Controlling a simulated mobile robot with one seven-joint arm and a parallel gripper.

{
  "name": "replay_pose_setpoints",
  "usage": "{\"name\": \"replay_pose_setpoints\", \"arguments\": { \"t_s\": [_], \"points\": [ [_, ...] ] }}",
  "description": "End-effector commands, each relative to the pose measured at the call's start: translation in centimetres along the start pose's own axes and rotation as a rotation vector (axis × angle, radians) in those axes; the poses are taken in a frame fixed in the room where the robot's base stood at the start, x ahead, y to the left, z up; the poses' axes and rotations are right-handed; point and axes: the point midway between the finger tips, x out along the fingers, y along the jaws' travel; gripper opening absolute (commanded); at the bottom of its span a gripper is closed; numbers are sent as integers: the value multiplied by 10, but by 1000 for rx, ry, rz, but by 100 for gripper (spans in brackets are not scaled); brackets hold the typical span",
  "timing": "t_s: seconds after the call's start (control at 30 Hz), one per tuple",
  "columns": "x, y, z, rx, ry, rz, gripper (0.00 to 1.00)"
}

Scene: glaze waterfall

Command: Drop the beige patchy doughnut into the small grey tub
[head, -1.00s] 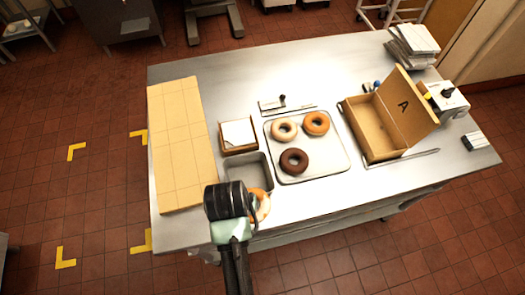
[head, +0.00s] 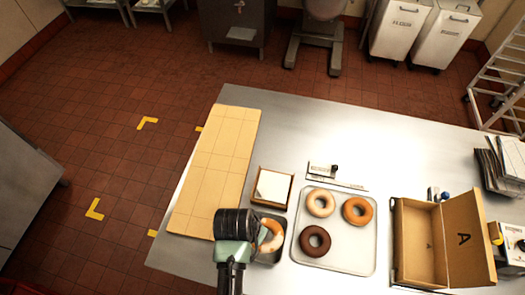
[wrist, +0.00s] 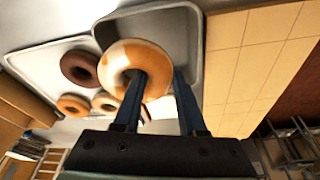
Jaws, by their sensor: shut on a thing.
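The beige patchy doughnut (wrist: 117,54), glazed with pale and orange-brown patches, is held in my gripper (wrist: 158,76). In the wrist view one finger passes through its hole and the other is on its outer side. In the head view the doughnut (head: 277,236) shows beside my dark wrist, against the small grey tub (head: 286,225). The tub also shows behind the doughnut in the wrist view (wrist: 194,45). The doughnut overlaps the tub's opening in both views; its height over the tub is hard to tell. My wrist hides the fingertips in the head view.
A metal tray (head: 363,262) right of the tub holds a pale, an orange and a dark brown doughnut. A small box with white paper (head: 273,187) stands behind the tub. A tan board (head: 215,165) lies left. An open cardboard box (head: 420,245) stands at the right.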

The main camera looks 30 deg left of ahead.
Motion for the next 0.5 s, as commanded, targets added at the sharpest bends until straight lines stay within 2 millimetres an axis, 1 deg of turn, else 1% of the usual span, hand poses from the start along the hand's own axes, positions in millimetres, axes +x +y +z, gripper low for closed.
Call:
{"name": "replay_pose_setpoints", "arguments": {
  "t_s": [0.03, 0.17, 0.27, 0.5],
  "points": [
    [12, 0, 3, 0, 1, 0, 0],
    [22, 0, 6, 0, 1, -1, 0],
    [24, 0, 7, 0, 1, -1, 0],
    [23, 0, 6, 0, 0, 0, 0]
  ]
}}
